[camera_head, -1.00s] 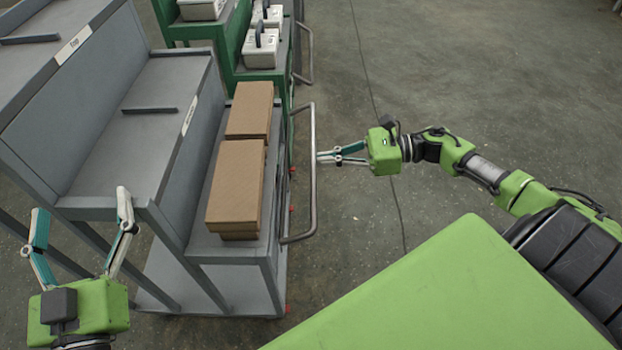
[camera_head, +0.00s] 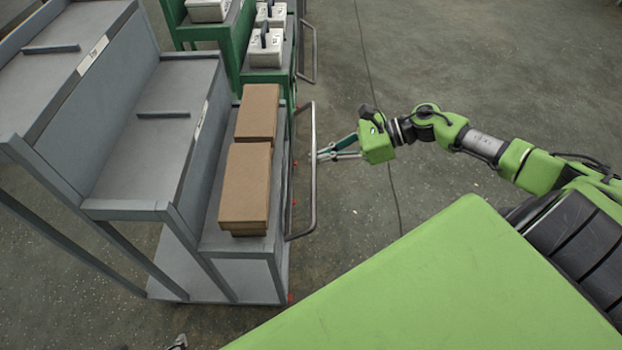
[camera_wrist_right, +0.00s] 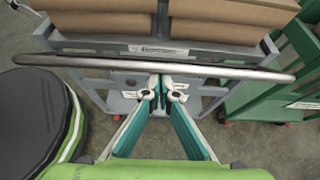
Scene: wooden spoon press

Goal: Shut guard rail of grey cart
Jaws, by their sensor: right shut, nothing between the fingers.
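The grey cart (camera_head: 262,280) stands left of centre in the head view. Its guard rail (camera_head: 314,180), a bent metal bar, sticks out from its right side with a gap between bar and shelf. My right gripper (camera_head: 319,156) is shut and empty, its fingertips at the outer side of the bar. In the right wrist view the rail (camera_wrist_right: 220,71) crosses just beyond my shut fingertips (camera_wrist_right: 162,92); I cannot tell whether they touch. Only a small tip of my left gripper (camera_head: 178,343) shows at the bottom edge of the head view; the rest is out of frame.
Brown boxes (camera_head: 247,185) lie on the grey cart's lower shelf. A green cart (camera_head: 232,58) with white containers (camera_head: 265,50) stands behind it, with its own rail (camera_head: 311,55). The floor right of the rails is open. A thin dark cable (camera_head: 374,110) lies there.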

